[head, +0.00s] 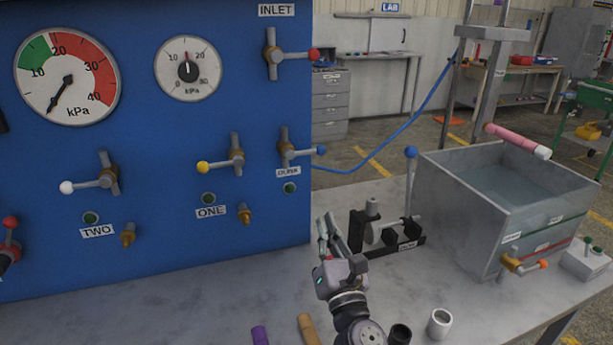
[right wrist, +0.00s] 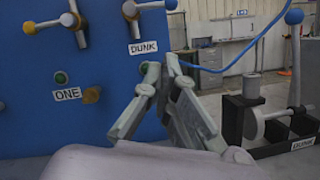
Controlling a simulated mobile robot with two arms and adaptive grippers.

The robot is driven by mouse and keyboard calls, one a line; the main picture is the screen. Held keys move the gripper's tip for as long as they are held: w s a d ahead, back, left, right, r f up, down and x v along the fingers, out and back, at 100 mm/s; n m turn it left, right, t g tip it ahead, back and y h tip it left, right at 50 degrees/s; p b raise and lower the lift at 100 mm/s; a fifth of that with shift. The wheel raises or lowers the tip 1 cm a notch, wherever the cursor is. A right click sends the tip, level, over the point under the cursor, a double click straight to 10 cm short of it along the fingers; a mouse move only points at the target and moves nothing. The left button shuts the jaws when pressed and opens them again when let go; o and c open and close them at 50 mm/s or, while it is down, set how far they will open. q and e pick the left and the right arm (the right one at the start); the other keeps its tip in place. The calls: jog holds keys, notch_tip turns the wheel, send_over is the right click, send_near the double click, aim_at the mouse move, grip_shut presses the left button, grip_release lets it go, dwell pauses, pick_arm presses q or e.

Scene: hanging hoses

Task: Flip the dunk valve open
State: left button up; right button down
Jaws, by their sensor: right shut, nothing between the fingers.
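The dunk valve (head: 285,152) is on the right part of the blue panel, above the "DUNK" label (head: 288,172). Its grey lever points right, roughly level, and ends in a blue ball (head: 320,150). My left gripper is not in view.
A black clamp stand marked "DUNK" (head: 392,240) with an upright blue-balled lever (head: 411,152) stands right of my gripper. A water tank (head: 465,215) is farther right. The yellow-balled valve ONE (head: 237,160) is left of the dunk valve. Small cylinders stand or lie near the table front.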

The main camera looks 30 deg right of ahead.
jog(key=p, duration=0.3)
send_near(307, 152)
jog(key=w+d+f, duration=0.2)
jog(key=w+f, duration=0.2)
pick_arm(q)
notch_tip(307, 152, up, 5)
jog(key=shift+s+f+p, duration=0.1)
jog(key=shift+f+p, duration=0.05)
jog(key=shift+p, duration=0.65)
pick_arm(e)
jog(key=w+d+r, duration=0.2)
jog(key=r, duration=0.1)
jog(key=shift+d, duration=0.1)
jog(key=shift+d, duration=0.1)
